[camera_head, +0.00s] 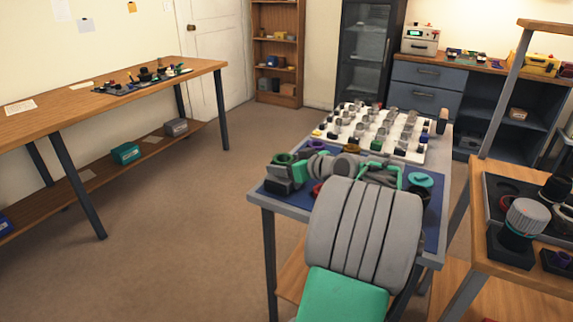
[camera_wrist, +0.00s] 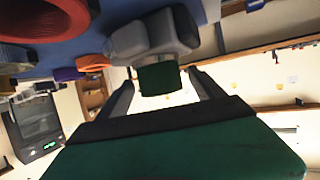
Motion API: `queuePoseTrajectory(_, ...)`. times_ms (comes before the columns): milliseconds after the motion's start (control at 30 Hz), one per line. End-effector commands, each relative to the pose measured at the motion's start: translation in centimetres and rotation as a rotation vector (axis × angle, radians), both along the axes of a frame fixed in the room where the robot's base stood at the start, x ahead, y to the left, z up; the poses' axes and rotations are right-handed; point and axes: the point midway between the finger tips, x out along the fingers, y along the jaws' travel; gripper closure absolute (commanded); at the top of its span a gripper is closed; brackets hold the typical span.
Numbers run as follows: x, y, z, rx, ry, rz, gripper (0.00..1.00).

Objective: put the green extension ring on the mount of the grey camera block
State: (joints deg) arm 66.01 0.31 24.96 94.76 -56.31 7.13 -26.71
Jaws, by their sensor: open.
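The grey camera block (camera_head: 279,182) stands at the left end of the blue mat. The green extension ring (camera_head: 284,158) is on top of it. In the wrist view, which is turned over, the camera block (camera_wrist: 145,38) is at the top. The dark green ring (camera_wrist: 160,80) meets its mount side and looks straight. My gripper (camera_wrist: 160,75) is open, one finger on each side of the ring with a visible gap on both sides. In the head view my arm hides much of the mat.
A white board (camera_head: 385,128) with several small parts lies behind the mat. A teal disc (camera_head: 420,179) is on the mat's right. The wrist view shows a large red ring (camera_wrist: 45,18) and an orange ring (camera_wrist: 93,62). A side table at right holds a tray (camera_head: 490,205).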

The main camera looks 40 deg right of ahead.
Motion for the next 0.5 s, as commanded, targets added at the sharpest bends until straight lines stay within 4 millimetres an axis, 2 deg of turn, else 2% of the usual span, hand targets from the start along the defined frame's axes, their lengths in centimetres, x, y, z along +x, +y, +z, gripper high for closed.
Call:
queuePoseTrajectory(100, -0.1, 0.0, 0.7, 0.000, 0.000, -0.001, 0.23)
queuePoseTrajectory(167, -1.0, -0.1, 0.8, -0.001, 0.000, -0.004, 0.23)
queuePoseTrajectory(500, -8.8, 0.2, 4.1, -0.001, 0.000, -0.005, 0.23)
